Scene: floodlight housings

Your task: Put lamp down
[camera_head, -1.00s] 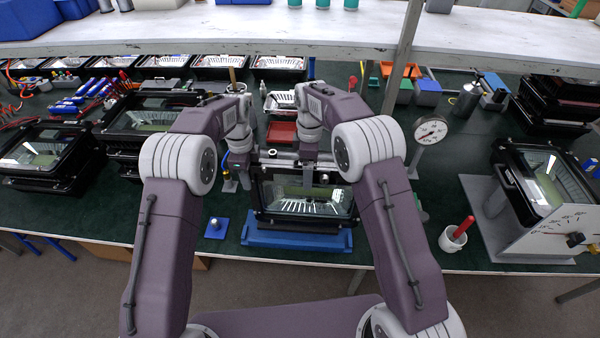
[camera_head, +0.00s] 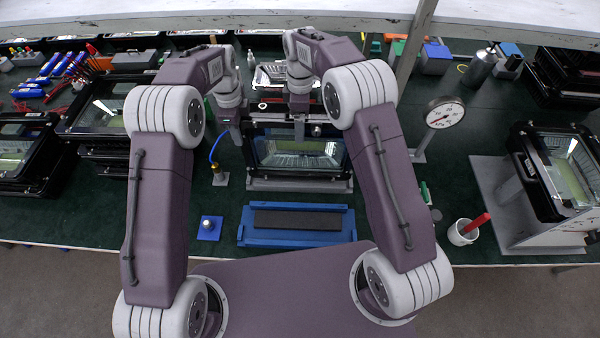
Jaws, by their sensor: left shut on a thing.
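The lamp, a black floodlight housing with a glass front (camera_head: 298,158), is tilted up at the middle of the bench, behind the blue cradle (camera_head: 345,222). A grey base piece shows under its front edge; I cannot tell whether the lamp rests on it. My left gripper (camera_head: 239,134) is shut on the lamp at its upper left corner. My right gripper (camera_head: 300,126) is at the lamp's top edge, right of the left one; its fingers are too small to read. The blue cradle is empty, its dark pad bare.
A blue block with a knob (camera_head: 209,228) and a brass-coloured nozzle (camera_head: 219,176) stand left of the lamp. A dial gauge (camera_head: 444,113) and a white cup (camera_head: 462,233) stand to the right. More housings stack at both sides. A shelf (camera_head: 300,18) overhangs the back.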

